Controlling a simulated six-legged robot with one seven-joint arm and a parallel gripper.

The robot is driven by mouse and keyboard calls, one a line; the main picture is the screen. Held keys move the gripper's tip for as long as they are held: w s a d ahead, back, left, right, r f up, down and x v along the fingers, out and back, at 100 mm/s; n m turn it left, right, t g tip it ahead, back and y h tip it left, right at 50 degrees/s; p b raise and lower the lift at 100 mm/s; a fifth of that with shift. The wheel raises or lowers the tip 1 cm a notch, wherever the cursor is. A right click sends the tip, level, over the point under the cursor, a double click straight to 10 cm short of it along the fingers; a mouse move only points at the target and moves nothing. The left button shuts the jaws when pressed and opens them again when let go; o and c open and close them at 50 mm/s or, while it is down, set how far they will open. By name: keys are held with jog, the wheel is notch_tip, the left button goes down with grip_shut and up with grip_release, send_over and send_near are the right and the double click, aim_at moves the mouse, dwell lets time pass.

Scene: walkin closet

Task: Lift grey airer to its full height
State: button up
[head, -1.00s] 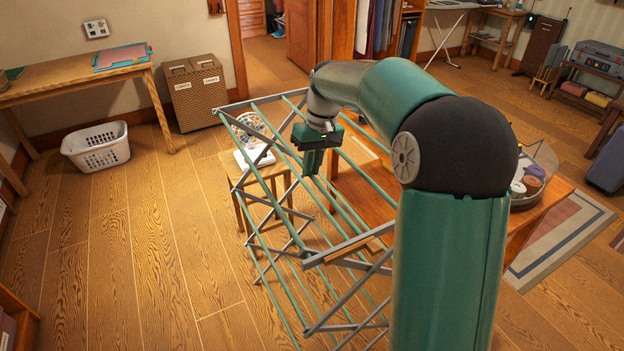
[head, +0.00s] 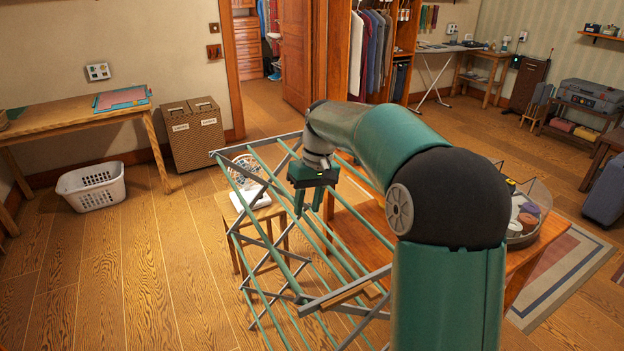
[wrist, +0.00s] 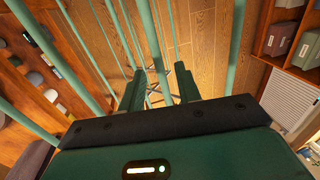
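The grey airer (head: 345,291) stands in the middle of the floor, with teal rods along its top and grey crossed legs below. Its near right part is hidden behind my arm. My gripper (head: 309,213) points down over the rods in the head view. In the wrist view, the two fingers of my gripper (wrist: 159,88) are apart with nothing clamped between them, and teal rods (wrist: 152,35) run past and behind them. I cannot tell whether a finger touches a rod.
A wooden stool (head: 238,250) with a white fan (head: 248,203) stands behind the airer. A wooden table (head: 530,250) with a clear bowl is close on the right. A white laundry basket (head: 95,188) and hamper (head: 194,135) stand at the left. Floor at the front left is clear.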

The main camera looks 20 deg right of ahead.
notch_tip(320, 180, up, 13)
jog(key=d, duration=0.2)
jog(key=shift+w+d+f, duration=0.15)
jog(key=shift+w+d, duration=0.05)
jog(key=shift+w, duration=0.05)
jog(key=s+a+m+t+h, duration=0.1)
jog(key=s+a+t+h, duration=0.3)
jog(key=s, duration=1.1)
jog(key=s+f, duration=0.3)
jog(key=s, duration=0.1)
jog(key=s+a+f+t+y, duration=0.1)
jog(key=s+f, duration=0.2)
jog(key=s, duration=0.2)
jog(key=s+a+f+m+t, duration=0.1)
jog(key=s+f, duration=0.3)
jog(key=s, duration=0.1)
jog(key=shift+s+y, duration=0.15)
jog(key=shift+y, duration=0.25)
